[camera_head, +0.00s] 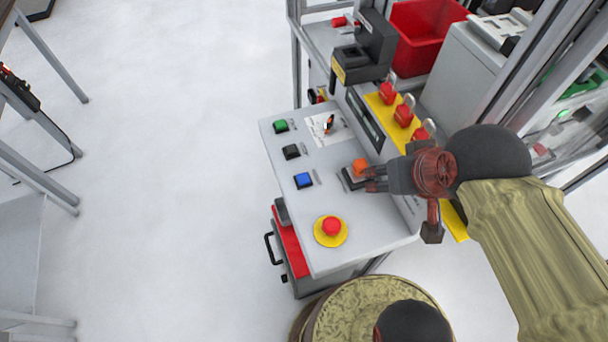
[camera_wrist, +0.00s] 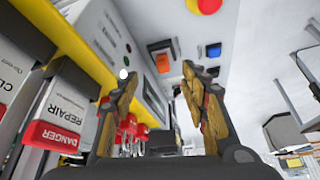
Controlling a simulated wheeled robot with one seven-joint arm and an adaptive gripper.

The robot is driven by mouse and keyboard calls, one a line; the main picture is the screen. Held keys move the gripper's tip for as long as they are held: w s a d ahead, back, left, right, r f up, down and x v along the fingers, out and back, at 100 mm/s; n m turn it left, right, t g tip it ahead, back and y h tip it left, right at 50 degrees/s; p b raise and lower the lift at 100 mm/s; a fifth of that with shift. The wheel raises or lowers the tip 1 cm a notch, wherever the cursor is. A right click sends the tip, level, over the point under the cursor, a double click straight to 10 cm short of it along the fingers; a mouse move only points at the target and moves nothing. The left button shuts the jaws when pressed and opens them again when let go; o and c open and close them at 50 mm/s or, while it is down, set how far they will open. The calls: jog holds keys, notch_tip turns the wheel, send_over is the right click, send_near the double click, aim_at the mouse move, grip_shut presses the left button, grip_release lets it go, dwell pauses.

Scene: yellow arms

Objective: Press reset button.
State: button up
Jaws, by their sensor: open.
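A sloped grey control panel (camera_head: 285,193) carries a green button (camera_head: 281,126), a black button (camera_head: 291,152), a blue button (camera_head: 303,180), an orange button (camera_head: 360,167) and a red mushroom button (camera_head: 331,226) on a yellow disc. Their labels are too small to read, so I cannot tell which is reset. My gripper (camera_head: 370,180) is open and empty, its fingertips close beside the orange button; contact is unclear. In the wrist view the orange button (camera_wrist: 162,63) appears between the open fingers of my gripper (camera_wrist: 157,73), with the blue button (camera_wrist: 213,51) to its right.
Several red padlocks (camera_head: 404,115) hang along a yellow strip beside the panel. A black device (camera_head: 366,55) and a red bin (camera_head: 424,32) stand behind. Metal frame posts rise at right. The floor left of the panel is clear.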

jog(key=shift+c, duration=0.8)
